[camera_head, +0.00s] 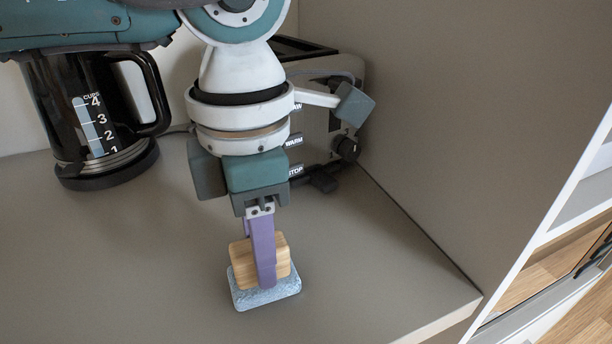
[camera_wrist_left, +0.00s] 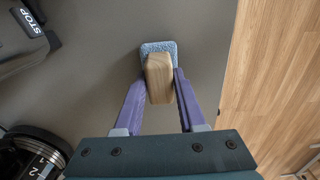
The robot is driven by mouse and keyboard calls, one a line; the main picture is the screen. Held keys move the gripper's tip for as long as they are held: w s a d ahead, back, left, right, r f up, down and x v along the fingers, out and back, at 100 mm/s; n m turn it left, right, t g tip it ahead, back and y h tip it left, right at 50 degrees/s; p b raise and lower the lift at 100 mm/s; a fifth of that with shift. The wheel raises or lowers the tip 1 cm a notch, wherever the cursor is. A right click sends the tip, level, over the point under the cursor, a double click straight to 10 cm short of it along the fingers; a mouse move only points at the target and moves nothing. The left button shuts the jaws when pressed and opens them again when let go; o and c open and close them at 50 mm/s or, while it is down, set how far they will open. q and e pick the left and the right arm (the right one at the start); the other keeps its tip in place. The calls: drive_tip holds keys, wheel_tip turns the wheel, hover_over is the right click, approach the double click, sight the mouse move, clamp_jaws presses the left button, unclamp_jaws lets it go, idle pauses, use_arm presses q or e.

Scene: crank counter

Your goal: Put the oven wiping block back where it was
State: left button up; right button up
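The oven wiping block (camera_head: 282,250) has a pale wooden grip on top and a speckled blue-grey pad (camera_head: 246,303) underneath. It is upright at the front of the grey counter; I cannot tell whether the pad rests on it or hangs just above. My left gripper (camera_head: 261,272) points down with its purple fingers on either side of the wooden grip, shut on it. In the left wrist view, the block (camera_wrist_left: 159,82) sits between the two fingers of the left gripper (camera_wrist_left: 160,88). The far finger is mostly hidden in the head view. My right gripper is not in view.
A tall grey panel (camera_head: 450,110) bounds the right. The counter (camera_head: 130,260) is clear left of the block.

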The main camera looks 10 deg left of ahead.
use_arm(q)
drive_tip(key=o, duration=0.4)
wheel_tip(320, 180, up, 12)
drive_tip(key=shift+r+p, duration=0.15)
drive_tip(key=shift+p, duration=0.3)
drive_tip(key=shift+d, duration=0.15)
